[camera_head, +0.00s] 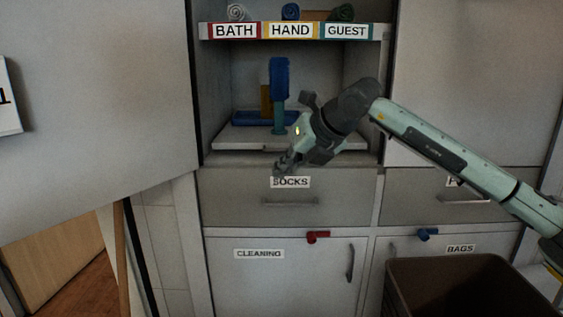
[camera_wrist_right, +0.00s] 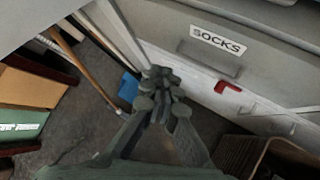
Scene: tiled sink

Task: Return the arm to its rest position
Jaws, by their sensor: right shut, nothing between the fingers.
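My right arm (camera_head: 430,148) comes in from the right in the head view. Its gripper (camera_head: 281,168) hangs just in front of the shelf edge, above the SOCKS label (camera_head: 291,182). It is shut and empty. In the right wrist view the closed fingers (camera_wrist_right: 160,78) point toward the floor and the cabinet base, with nothing between them. The left gripper does not show.
An open shelf niche (camera_head: 233,136) holds a blue upright item (camera_head: 279,80) and a blue tray. Rolled towels (camera_head: 291,12) lie above. Red (camera_head: 318,237) and blue latches (camera_head: 427,234) stick out below the drawers. A brown bin (camera_head: 400,275) stands at lower right. A large pale panel (camera_head: 95,100) fills the left.

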